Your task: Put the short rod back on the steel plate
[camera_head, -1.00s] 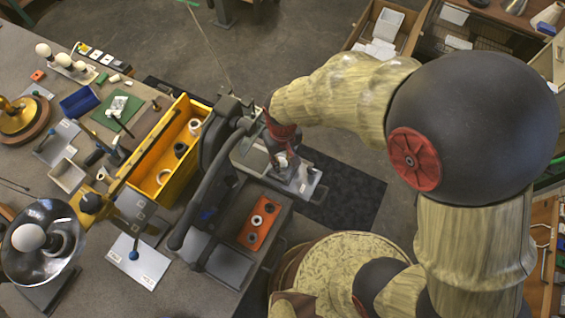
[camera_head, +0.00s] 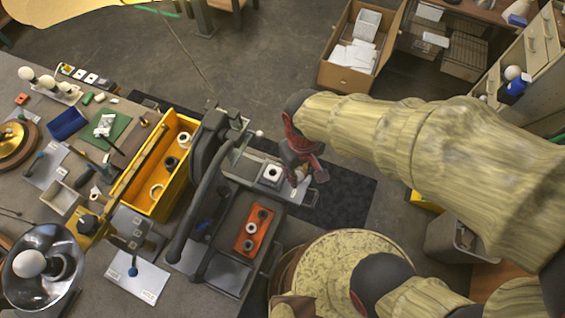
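My gripper (camera_head: 309,179), dark red and grey, hangs over the right end of the grey machine bed in the head view. Its fingers are small and partly turned away, so whether anything is between them is unclear. No piece can be picked out for certain as the short rod. Which plate is the steel plate is not clear.
A yellow bin (camera_head: 178,190) and an orange tray with rings (camera_head: 252,232) stand nearby. A dark curved machine arm (camera_head: 200,200) rises between them. A lamp reflector (camera_head: 42,265) stands front left.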

